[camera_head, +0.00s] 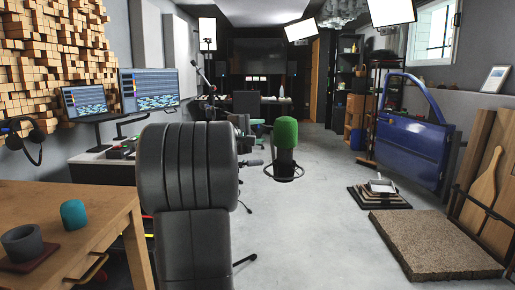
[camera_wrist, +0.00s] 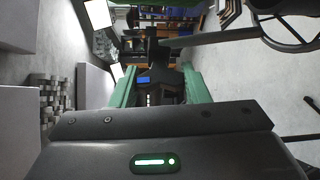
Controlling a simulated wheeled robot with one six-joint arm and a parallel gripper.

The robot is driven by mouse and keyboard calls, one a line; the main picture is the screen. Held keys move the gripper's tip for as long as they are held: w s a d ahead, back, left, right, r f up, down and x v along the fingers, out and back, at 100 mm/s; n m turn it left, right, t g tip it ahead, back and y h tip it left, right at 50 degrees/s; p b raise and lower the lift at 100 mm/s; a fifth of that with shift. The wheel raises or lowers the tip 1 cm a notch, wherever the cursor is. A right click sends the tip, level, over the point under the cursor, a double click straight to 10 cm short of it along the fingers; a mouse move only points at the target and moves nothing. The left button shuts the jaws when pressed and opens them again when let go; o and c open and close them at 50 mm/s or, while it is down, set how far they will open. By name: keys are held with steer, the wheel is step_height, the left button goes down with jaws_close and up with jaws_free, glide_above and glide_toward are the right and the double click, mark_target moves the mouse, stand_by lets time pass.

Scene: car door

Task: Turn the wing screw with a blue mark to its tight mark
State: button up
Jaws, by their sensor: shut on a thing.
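In the wrist view my gripper (camera_wrist: 160,74) shows its two green fingers on either side of a dark wing screw, shut on it. A small blue mark (camera_wrist: 144,79) shows on the dark part between the fingers. Small pale marks show just below it, too small to read. I cannot make out the tight mark or how far the blue mark is from it. In the head view my own arm hides the gripper and the screw.
A dark rod (camera_wrist: 220,37) passes close by the right finger. A wooden table (camera_head: 105,222) is at left, a blue car door (camera_head: 411,148) at right. Grey floor between is mostly clear.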

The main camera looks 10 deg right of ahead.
steer(key=shift+f+m+b, duration=0.3)
steer(key=shift+m+b, duration=0.2)
steer(key=shift+b, duration=0.7)
steer(key=shift+r+h+b, duration=0.25)
steer(key=shift+h+b, duration=0.05)
steer(key=shift+b, duration=0.25)
steer(key=o, duration=1)
steer(key=shift+p+v, duration=1.05)
steer(key=shift+v, duration=5.85)
steer(key=shift+s+d+f, duration=0.1)
steer(key=shift+d+f, duration=0.05)
